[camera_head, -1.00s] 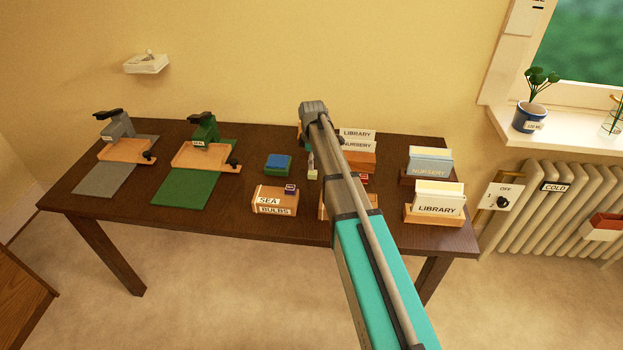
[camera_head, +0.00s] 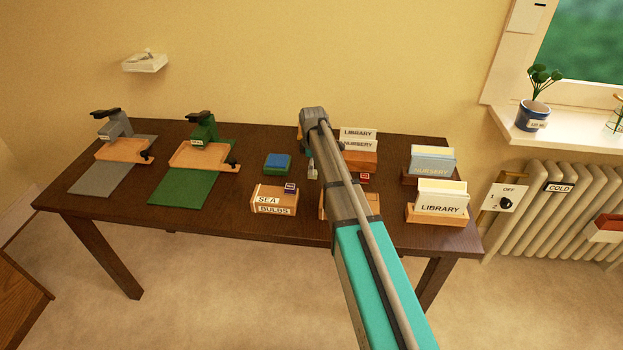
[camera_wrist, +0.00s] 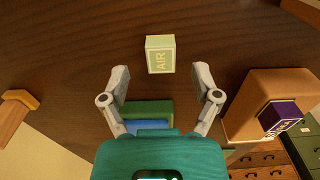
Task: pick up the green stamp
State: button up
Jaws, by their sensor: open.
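The green stamp (camera_wrist: 160,54) is a small pale green block marked "AIR" on the dark desk in the wrist view. My gripper (camera_wrist: 162,80) is open, one finger on each side below the stamp in the picture, with nothing between the fingers. The stamp appears just beyond the fingertips, apart from them. In the head view one fingertip of my gripper (camera_head: 312,174) shows low over the desk, beside my arm, and the stamp is hidden or too small to make out there.
A blue-topped green pad (camera_head: 278,163) lies left of my gripper. Card holders (camera_head: 437,204) stand at the right. A green press (camera_head: 203,130) and a grey press (camera_head: 118,130) stand at the left.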

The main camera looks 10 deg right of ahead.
jog(key=shift+f+b, duration=0.85)
jog(key=shift+f, duration=0.35)
jog(key=c, duration=0.9)
